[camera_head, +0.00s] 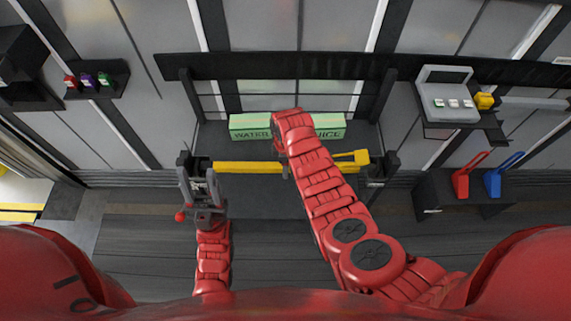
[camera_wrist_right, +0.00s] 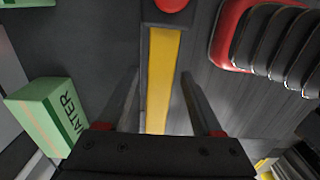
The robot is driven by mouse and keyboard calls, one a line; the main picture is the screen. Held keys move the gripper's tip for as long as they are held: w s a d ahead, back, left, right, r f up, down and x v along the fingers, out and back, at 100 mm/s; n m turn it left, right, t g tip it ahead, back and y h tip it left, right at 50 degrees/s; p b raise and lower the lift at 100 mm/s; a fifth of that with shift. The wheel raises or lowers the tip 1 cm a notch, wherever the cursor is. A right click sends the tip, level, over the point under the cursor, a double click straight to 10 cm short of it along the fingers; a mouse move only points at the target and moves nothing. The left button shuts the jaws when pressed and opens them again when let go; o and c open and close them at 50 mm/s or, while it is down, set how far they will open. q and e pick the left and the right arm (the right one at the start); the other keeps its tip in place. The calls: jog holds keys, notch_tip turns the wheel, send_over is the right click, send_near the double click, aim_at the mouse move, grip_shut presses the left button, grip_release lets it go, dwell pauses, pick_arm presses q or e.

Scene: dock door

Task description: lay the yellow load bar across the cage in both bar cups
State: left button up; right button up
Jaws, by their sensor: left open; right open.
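The yellow load bar (camera_head: 245,167) runs left to right across the front of the dark cage (camera_head: 310,67), between a left bar cup (camera_head: 184,158) and a right bar cup (camera_head: 391,164). I cannot tell whether its ends rest in the cups. My right gripper (camera_head: 285,168) is over the bar's middle, partly hidden by my arm. In the right wrist view its open fingers (camera_wrist_right: 162,95) stand either side of the bar (camera_wrist_right: 162,80), not closed on it. My left gripper (camera_head: 198,175) is open and empty by the bar's left end and left cup.
Green boxes (camera_head: 250,126) stand behind the bar; one also shows in the right wrist view (camera_wrist_right: 45,115). A shelf with small coloured items (camera_head: 88,82) is at left. A control panel (camera_head: 447,95) and red (camera_head: 462,182) and blue (camera_head: 494,182) handles are at right.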

jog(key=shift+r, duration=0.55)
notch_tip(320, 180, up, 7)
jog(key=b, duration=0.3)
jog(key=shift+r, duration=0.2)
notch_tip(320, 180, up, 4)
jog(key=p, duration=0.3)
jog(key=shift+f, duration=0.1)
